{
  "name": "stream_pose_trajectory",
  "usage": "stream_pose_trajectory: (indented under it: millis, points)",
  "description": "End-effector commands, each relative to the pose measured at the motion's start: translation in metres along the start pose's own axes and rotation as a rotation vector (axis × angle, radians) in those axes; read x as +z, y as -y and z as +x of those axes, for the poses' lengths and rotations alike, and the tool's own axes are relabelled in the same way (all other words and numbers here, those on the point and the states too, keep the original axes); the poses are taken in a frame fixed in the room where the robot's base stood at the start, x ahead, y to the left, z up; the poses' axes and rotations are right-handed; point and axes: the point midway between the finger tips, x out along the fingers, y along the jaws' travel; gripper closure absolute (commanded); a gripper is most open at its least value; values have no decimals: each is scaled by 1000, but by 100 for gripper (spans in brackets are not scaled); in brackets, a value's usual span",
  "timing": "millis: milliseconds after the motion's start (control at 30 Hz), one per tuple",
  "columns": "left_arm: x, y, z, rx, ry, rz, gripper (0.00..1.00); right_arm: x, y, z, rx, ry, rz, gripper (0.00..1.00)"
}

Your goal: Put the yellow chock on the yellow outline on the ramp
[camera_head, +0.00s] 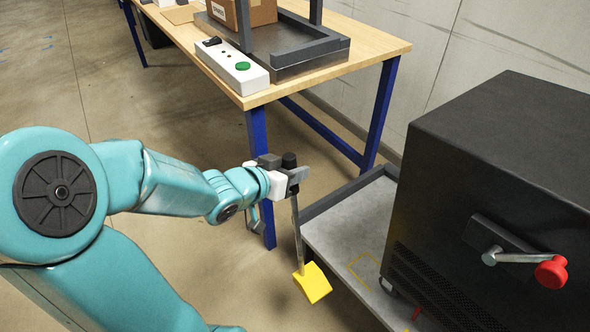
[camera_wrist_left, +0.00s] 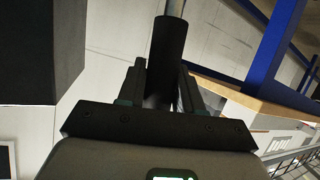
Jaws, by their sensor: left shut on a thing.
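The yellow chock (camera_head: 312,283) hangs at the lower end of a thin metal rod with a black grip (camera_head: 289,161). My left gripper (camera_head: 292,178) is shut on the black grip, which also shows between the fingers in the left wrist view (camera_wrist_left: 168,50). The chock hangs tilted beside the left edge of the grey ramp (camera_head: 335,228); the head view does not show clearly whether it touches. My right gripper is not in view.
A large black cabinet (camera_head: 480,170) with a red-knobbed handle (camera_head: 551,272) stands on the ramp's right side. A wooden table (camera_head: 375,42) with blue legs stands behind, holding a white box with a green button (camera_head: 232,68). Open floor lies left of the ramp.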

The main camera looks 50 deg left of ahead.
Motion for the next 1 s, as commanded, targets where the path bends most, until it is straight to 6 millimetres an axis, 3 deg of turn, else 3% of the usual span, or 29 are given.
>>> stream_pose_trajectory:
  millis: [500, 1000]
  points:
    - [0, 0, -2, 1, -10, -2, 100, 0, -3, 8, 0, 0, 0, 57]
    - [-15, -12, 37, 1, -12, 0, 100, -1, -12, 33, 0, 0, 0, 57]
